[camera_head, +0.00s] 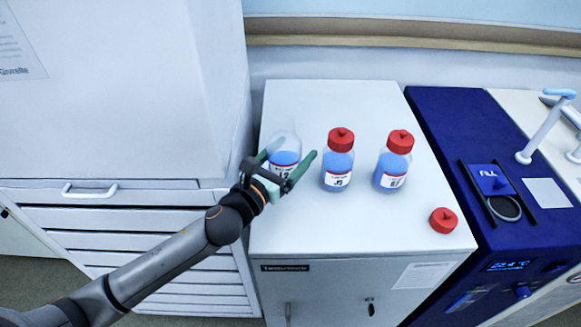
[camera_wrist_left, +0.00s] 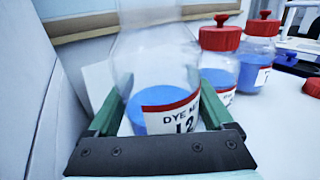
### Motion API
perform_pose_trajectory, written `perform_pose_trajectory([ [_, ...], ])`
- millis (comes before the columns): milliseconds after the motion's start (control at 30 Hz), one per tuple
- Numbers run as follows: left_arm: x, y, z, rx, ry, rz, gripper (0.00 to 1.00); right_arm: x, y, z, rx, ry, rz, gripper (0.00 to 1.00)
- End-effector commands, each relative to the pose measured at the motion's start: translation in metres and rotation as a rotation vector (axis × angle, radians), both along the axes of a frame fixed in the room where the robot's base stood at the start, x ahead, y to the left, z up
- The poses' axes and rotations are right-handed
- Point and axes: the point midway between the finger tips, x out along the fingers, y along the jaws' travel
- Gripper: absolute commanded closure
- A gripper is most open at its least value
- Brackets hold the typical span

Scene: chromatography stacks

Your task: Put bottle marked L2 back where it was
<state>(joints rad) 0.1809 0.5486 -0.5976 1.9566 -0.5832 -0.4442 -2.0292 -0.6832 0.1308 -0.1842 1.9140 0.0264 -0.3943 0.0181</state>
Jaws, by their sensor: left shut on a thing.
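The bottle marked L2 (camera_head: 286,157) is clear, open-necked and capless, with blue liquid low inside and a red-edged white label. It is upright at the left of the cabinet top. In the left wrist view the bottle (camera_wrist_left: 168,100) fills the space between the green fingers, its label facing me and partly cut off by the gripper. My left gripper (camera_head: 291,155) is shut on it, one finger on each side. I cannot tell whether its base touches the cabinet top. A loose red cap (camera_head: 443,220) lies near the cabinet's front right. My right gripper is not in view.
Two red-capped bottles of blue liquid, a middle one (camera_head: 338,160) and a right one (camera_head: 393,161), stand right of the held bottle on the white cabinet top (camera_head: 350,225). A tall white unit (camera_head: 120,90) rises close on the left. A blue instrument (camera_head: 450,125) adjoins on the right.

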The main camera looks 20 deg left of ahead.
Motion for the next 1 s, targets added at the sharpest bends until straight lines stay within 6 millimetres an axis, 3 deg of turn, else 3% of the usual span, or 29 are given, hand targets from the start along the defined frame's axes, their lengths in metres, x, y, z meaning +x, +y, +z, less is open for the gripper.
perform_pose_trajectory([
  [167, 0.009, 0.004, -0.01, 0.001, -0.004, 0.0, 1.0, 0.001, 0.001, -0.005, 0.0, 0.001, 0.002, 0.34],
  [400, 0.012, 0.006, -0.042, -0.003, -0.001, 0.0, 1.0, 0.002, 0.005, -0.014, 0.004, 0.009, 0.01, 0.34],
  [600, 0.012, 0.006, -0.044, 0.002, -0.005, -0.001, 1.0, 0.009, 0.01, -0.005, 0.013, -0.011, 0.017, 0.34],
  [833, 0.012, 0.006, -0.048, 0.002, -0.005, -0.001, 1.0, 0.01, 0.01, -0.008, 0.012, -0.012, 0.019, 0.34],
  [867, 0.012, 0.006, -0.05, 0.002, -0.002, 0.0, 0.14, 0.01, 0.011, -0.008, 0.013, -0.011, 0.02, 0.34],
  [1000, 0.012, 0.006, -0.049, 0.002, -0.001, 0.0, 0.0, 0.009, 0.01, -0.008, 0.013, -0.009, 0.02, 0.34],
])
